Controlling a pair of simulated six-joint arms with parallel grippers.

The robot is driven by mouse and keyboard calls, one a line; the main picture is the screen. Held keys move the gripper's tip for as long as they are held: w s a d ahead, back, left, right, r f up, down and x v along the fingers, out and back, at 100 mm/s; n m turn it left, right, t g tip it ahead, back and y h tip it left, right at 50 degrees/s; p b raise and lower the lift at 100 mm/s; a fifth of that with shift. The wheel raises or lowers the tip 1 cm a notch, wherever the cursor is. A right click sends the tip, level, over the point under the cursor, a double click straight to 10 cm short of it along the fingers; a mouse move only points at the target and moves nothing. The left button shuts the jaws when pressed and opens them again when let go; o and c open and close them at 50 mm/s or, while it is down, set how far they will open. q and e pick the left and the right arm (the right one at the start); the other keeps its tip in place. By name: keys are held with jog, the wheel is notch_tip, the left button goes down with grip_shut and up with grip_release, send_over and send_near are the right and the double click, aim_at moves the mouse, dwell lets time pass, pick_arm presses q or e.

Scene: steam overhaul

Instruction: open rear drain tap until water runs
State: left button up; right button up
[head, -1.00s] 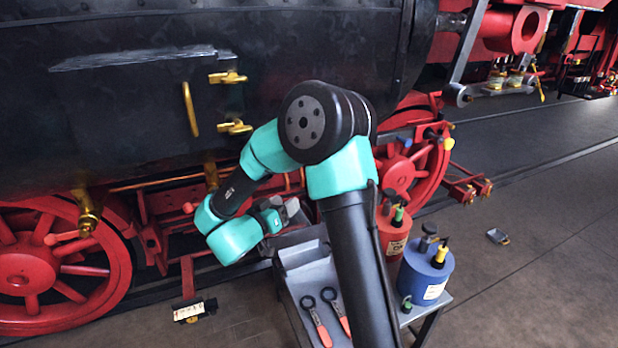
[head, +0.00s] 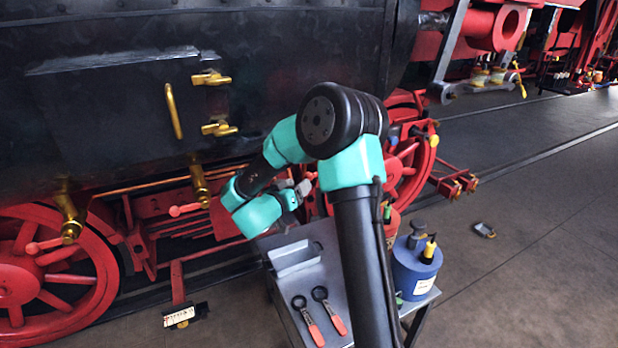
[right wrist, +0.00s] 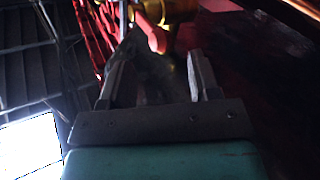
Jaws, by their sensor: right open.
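Two brass drain taps hang under the black cylinder in the head view: one at the left (head: 70,215) with a red lever (head: 42,245), one nearer the middle (head: 200,185) with a red lever (head: 187,209). I cannot tell whether either lever is turned, and no water shows. My right gripper (head: 297,187) is open and empty, to the right of the middle tap. In the right wrist view, a brass tap (right wrist: 178,10) and its red lever (right wrist: 151,28) lie beyond the open fingers (right wrist: 160,65), apart from them. My left gripper is out of view.
A grey bench (head: 280,285) with a tray (head: 297,258) and two orange-handled tools (head: 312,325) stands below my right arm. A blue can (head: 416,270) stands at its right side. Red wheels (head: 20,280) and rods lie behind the taps. The floor at right is mostly clear.

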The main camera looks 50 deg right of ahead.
aim_at(309, 176)
jog(key=d, duration=0.4)
jog(key=w+d, duration=0.1)
jog(key=d, duration=0.1)
jog(key=shift+d, duration=0.2)
jog(key=shift+c, duration=0.5)
grip_shut()
